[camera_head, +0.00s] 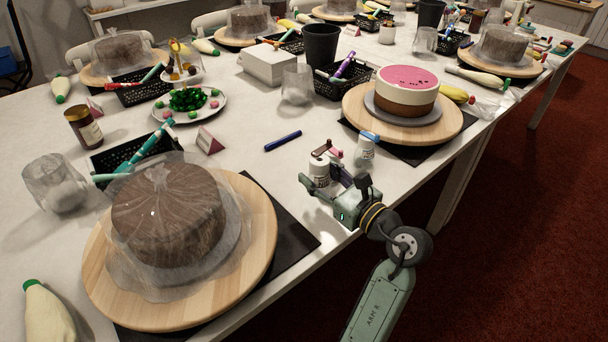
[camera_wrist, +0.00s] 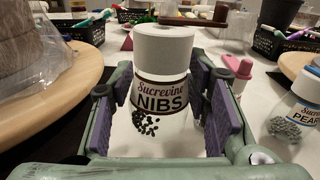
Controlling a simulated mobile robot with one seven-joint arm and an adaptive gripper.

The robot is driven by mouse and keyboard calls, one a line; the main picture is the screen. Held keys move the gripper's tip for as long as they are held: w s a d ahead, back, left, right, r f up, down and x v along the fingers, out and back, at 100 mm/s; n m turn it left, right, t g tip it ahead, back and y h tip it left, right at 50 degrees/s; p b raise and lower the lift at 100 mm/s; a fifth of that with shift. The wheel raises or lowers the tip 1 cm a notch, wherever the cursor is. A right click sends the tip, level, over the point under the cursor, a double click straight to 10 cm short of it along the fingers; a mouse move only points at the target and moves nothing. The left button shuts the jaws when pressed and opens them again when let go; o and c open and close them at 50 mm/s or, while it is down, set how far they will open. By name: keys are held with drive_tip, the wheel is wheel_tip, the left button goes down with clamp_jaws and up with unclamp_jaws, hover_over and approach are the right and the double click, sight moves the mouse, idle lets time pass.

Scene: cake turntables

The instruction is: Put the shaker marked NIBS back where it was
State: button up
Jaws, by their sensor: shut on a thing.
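The NIBS shaker (camera_wrist: 160,92) is white-topped and clear below, with dark bits inside, and its label faces me in the wrist view. It stands upright between the purple pads of my gripper (camera_wrist: 167,108), which is shut on it. In the head view the shaker (camera_head: 319,170) and my gripper (camera_head: 322,181) are near the table's front edge, between the two turntables. The gripper hides the shaker's base, so I cannot tell whether it touches the table.
A small pink-capped bottle (camera_wrist: 236,72) is just behind. A wrapped cake (camera_head: 168,217) is on the left turntable (camera_head: 262,235); a pink-topped cake (camera_head: 407,90) is right. A blue pen (camera_head: 283,141) lies behind.

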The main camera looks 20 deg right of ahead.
drive_tip(key=x, duration=0.4)
drive_tip(key=shift+s+a+f+p, duration=0.1)
drive_tip(key=shift+s+a+p, duration=0.1)
drive_tip(key=shift+a+p, duration=0.15)
drive_tip(key=shift+f+p, duration=0.45)
drive_tip(key=shift+f, duration=1.35)
drive_tip(key=shift+f, duration=0.15)
drive_tip(key=o, duration=1.3)
drive_tip(key=shift+r, duration=0.3)
drive_tip(key=b+v, duration=0.2)
drive_tip(key=v, duration=0.3)
drive_tip(key=b+v, duration=0.1)
drive_tip(key=v, duration=0.4)
drive_tip(key=shift+s+d+f+b, duration=0.1)
drive_tip(key=shift+s+f+b, duration=0.2)
drive_tip(key=shift+b, duration=0.1)
drive_tip(key=shift+s+d+r, duration=0.15)
drive_tip(key=shift+s+d, duration=0.05)
drive_tip(key=shift+s, duration=0.4)
